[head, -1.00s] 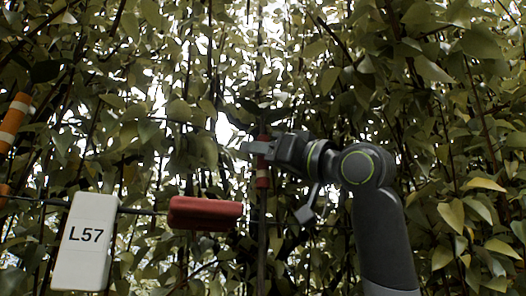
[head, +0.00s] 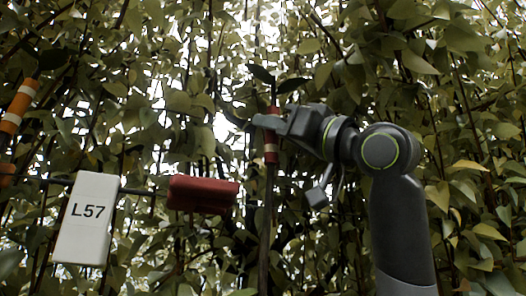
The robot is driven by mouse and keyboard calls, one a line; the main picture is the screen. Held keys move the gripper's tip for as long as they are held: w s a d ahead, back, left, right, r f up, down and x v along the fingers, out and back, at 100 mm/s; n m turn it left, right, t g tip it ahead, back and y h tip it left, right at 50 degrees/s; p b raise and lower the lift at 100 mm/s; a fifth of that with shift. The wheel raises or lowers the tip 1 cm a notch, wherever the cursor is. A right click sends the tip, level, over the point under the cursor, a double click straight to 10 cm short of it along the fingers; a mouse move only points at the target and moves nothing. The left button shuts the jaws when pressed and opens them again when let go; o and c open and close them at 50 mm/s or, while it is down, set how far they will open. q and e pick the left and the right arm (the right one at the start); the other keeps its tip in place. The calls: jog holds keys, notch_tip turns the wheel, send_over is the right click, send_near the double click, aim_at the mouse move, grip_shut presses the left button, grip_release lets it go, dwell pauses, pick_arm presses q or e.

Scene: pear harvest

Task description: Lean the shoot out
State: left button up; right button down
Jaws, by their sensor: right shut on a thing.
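The shoot (head: 265,215) is a thin dark stem that rises near the middle of the head view, with a few dark leaves at its top. It carries a red band with pale edges (head: 271,152). My right gripper (head: 258,121) comes in from the right and is shut on the shoot at this red band. The shoot tilts slightly, its top to the right. The gripper's far finger shows left of the band. My left gripper is not in view.
A white box marked L57 (head: 85,220) and a dark red block (head: 202,193) sit on a dark horizontal bar at the left. An orange and white striped post (head: 17,107) stands at the far left edge. Dense leaves fill the background and both sides.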

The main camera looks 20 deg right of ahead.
jog(key=s+f+n+y+b, duration=0.3)
jog(key=s+b, duration=0.3)
jog(key=s, duration=0.4)
jog(key=shift+s+d+n+y, duration=0.2)
jog(key=shift+n+y, duration=0.2)
jog(key=c, duration=1.3)
grip_release()
jog(key=shift+f, duration=0.1)
jog(key=shift+b+v, duration=4.7)
jog(key=shift+v, duration=4)
